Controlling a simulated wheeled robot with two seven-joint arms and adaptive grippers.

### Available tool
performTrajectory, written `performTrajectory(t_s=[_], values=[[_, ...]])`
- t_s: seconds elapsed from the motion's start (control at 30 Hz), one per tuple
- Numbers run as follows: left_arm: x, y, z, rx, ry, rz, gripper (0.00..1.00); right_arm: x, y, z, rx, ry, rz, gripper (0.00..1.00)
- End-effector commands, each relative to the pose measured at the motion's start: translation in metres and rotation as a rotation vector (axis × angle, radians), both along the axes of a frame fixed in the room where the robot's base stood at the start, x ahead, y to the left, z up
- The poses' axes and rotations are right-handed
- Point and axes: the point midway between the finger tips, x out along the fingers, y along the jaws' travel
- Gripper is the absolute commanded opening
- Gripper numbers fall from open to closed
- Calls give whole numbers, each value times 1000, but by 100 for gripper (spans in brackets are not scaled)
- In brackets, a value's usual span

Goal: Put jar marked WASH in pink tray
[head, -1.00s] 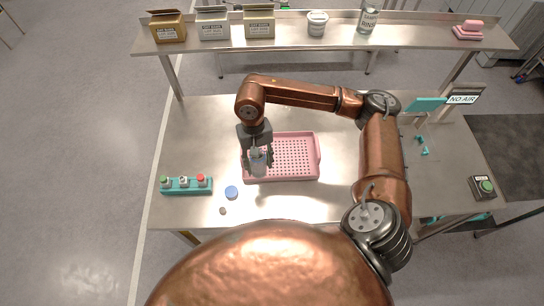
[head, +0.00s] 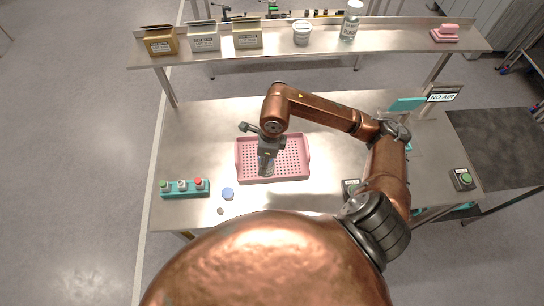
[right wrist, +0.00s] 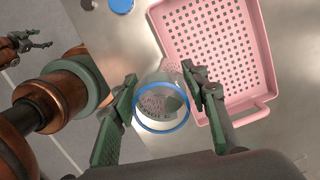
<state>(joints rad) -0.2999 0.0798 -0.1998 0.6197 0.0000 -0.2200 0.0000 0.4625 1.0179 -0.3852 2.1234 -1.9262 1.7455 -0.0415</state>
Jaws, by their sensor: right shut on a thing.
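The pink tray (head: 306,172) lies on the steel table, with a perforated floor and raised rim; it also shows at the right of the right wrist view (right wrist: 262,60). My right gripper (head: 267,166) is over the tray's left half in the head view. In the right wrist view its fingers (right wrist: 165,100) are shut on a clear jar with a blue ring (right wrist: 162,122). The jar's lettering is too small to read. In the head view the jar is mostly hidden by the gripper. My left gripper (right wrist: 28,45) shows small at the wrist view's upper left; its jaw state is unclear.
A shelf behind holds boxes, a white tub (head: 302,33) and a RINSE jar (head: 350,22). A NO AIR sign (head: 441,97) stands right.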

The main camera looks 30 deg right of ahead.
Motion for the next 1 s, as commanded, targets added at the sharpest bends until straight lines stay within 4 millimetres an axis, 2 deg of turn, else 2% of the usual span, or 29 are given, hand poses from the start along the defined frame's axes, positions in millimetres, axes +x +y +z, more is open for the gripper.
performTrajectory(t_s=[0.2, 0.4, 0.57, 0.93, 1.0], values=[[0, 1, 15, 1, -1, 0, 60, -4, -11, 11, 2, 0, -376, 0], [1, 1, 19, 1, -1, 0, 60, -6, -17, 14, 2, 1, -571, 0], [1, 1, 23, 1, -1, 0, 60, -1, -28, 10, 0, 4, -618, 0], [2, 1, 48, 1, -3, 0, 60, 38, -101, -26, 1, 6, -621, 0], [2, 1, 51, 1, -3, 0, 60, 43, -109, -41, 1, 7, -618, 0]])
